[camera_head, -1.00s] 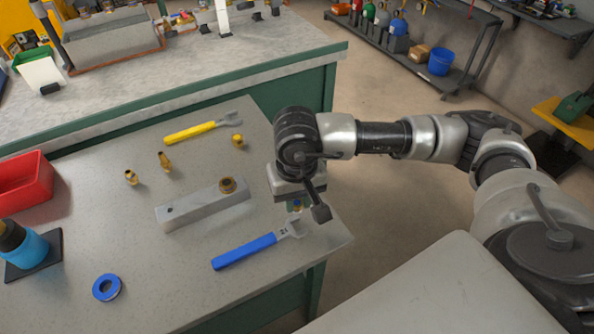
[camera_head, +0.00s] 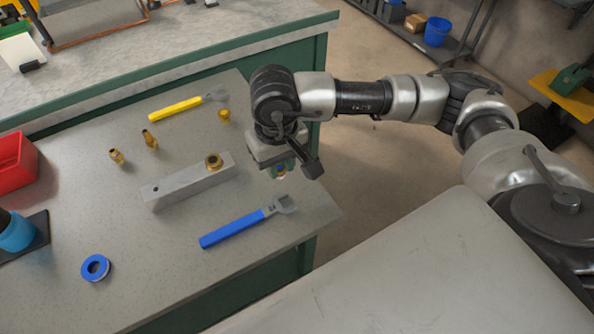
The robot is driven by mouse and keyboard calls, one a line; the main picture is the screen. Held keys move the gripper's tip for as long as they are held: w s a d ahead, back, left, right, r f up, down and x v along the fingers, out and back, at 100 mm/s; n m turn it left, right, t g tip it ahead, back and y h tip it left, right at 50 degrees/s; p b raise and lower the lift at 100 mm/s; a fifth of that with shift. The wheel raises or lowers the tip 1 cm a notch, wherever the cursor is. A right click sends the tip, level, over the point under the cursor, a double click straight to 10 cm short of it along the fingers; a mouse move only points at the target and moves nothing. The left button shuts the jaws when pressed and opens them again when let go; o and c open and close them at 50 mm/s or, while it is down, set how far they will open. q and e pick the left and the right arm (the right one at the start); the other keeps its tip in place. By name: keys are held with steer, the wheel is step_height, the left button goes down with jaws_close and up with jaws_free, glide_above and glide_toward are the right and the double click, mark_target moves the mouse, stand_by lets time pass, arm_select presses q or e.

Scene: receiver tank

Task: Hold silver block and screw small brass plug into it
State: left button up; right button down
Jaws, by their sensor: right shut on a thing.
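The silver block (camera_head: 187,184) lies on the grey table. It has a small dark hole near its left end and a brass fitting (camera_head: 213,161) seated on top near its right end. Two small brass pieces stand beyond the block, one at the left (camera_head: 117,156) and one nearer the middle (camera_head: 149,138). Another short brass piece (camera_head: 223,115) stands by the yellow wrench. My right gripper (camera_head: 280,172) is above the table, to the right of the block and apart from it. It is shut on a small brass piece, mostly hidden by the fingers. My left gripper is not in view.
A blue wrench (camera_head: 238,227) lies in front of the block, a yellow wrench (camera_head: 185,106) behind. A blue ring (camera_head: 95,267), a red bin (camera_head: 17,165) and a blue bottle (camera_head: 16,232) are at left. The table's right edge is close to my gripper.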

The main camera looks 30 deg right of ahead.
steer(key=w+a+r, duration=0.7)
steer(key=w+a, duration=0.4)
glide_above(213, 160)
step_height(213, 160, down, 6)
steer(key=shift+r, duration=0.25)
step_height(213, 160, up, 2)
steer(key=shift+w+r, duration=0.15)
steer(key=shift+r, duration=0.55)
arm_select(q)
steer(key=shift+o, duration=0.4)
